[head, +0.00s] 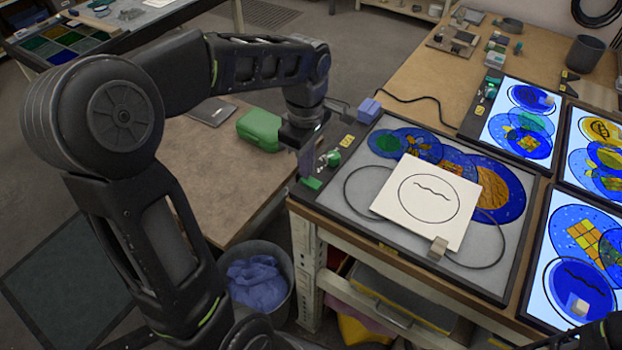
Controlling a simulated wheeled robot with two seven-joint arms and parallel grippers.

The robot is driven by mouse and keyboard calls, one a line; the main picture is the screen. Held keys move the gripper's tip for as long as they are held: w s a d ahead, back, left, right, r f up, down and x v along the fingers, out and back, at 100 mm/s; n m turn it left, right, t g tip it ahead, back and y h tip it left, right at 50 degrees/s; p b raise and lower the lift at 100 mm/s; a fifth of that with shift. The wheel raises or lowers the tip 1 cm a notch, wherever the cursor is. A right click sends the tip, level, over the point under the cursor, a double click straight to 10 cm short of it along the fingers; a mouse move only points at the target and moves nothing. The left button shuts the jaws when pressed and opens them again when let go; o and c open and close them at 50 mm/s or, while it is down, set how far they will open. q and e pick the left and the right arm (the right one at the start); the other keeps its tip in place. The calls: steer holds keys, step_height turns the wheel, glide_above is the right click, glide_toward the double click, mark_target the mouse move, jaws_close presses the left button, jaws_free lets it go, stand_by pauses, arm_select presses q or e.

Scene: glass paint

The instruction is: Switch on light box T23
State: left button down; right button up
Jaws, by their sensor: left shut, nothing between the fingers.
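The nearest light box (345,228) has a dark frame and a dull grey, unlit panel. Its label is too small to read as T23. Blue, green and amber painted glass discs (489,186) lie on it, partly under a white card (428,203) with a drawn circle and wavy line. On its left frame edge are a green switch-like piece (312,184), a green-and-white knob (332,158) and a yellow tag (348,141). My left gripper (306,170) is shut and empty, pointing down just above the green piece; I cannot tell whether they touch.
Lit light boxes (521,118) with painted discs stand to the right. A blue block (369,110) sits behind the near box, and a green case (259,129) lies on the brown table (215,185) to the left. A bin with a blue bag (257,283) stands below.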

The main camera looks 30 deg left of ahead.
arm_select(q)
steer(key=shift+f+b, duration=0.5)
steer(key=shift+f, duration=0.25)
stand_by(0.3)
steer(key=shift+r+p, duration=2.75)
steer(key=shift+r, duration=0.8)
